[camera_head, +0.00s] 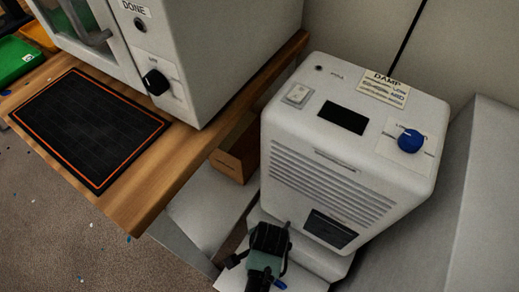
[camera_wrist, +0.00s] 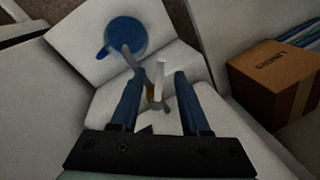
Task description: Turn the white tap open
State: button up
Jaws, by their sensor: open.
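The white tap (camera_wrist: 160,78) shows in the wrist view as a slim upright white lever above a small brass-coloured part. A grey curved spout (camera_wrist: 130,62) runs from beside it toward a round blue container (camera_wrist: 125,35) with a handle. My gripper (camera_wrist: 160,76) is open, with one blue finger on each side of the white lever. The lever stands between the fingers, with gaps visible on both sides; I cannot tell its depth exactly. In the head view I see the back of my wrist low in the middle, and the tap is not clearly visible there.
A white machine labelled DAMP (camera_head: 345,165) with a blue knob (camera_head: 410,140) stands just beyond my wrist. A wooden bench (camera_head: 170,160) with a black mat (camera_head: 85,125) and a white cabinet (camera_head: 210,50) is at left. A cardboard box (camera_wrist: 275,85) sits right in the wrist view.

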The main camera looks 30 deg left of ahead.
jog(key=shift+w+a+f, duration=0.15)
jog(key=shift+a+f, duration=0.05)
jog(key=shift+f, duration=0.75)
jog(key=shift+c, duration=0.2)
grip_shut()
dwell(0.6)
